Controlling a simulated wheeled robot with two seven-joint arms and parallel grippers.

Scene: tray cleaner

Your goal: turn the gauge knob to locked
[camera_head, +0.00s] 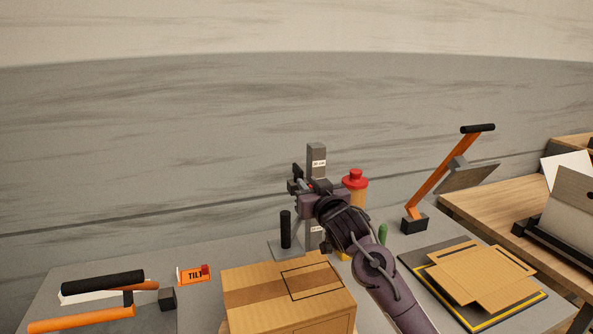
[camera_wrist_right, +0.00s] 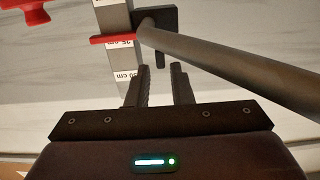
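The gauge is a grey upright post (camera_head: 316,155) with white labels behind my right arm; in the right wrist view its scale post (camera_wrist_right: 117,50) bears centimetre marks and a red pointer (camera_wrist_right: 113,39). A dark block (camera_wrist_right: 172,18) with a short downward tab (camera_wrist_right: 160,58) sits beside the post; it may be the knob, but I cannot tell its setting. A thick dark rod (camera_wrist_right: 230,62) runs from there to the right. My right gripper (camera_wrist_right: 160,75) is open, its fingertips a little apart just below the tab, with nothing visibly held. My left gripper is out of view.
A cardboard box (camera_head: 245,293) stands in front of the gauge. A black upright handle (camera_head: 285,230) is left of the post, a red-capped container (camera_head: 355,185) right of it.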

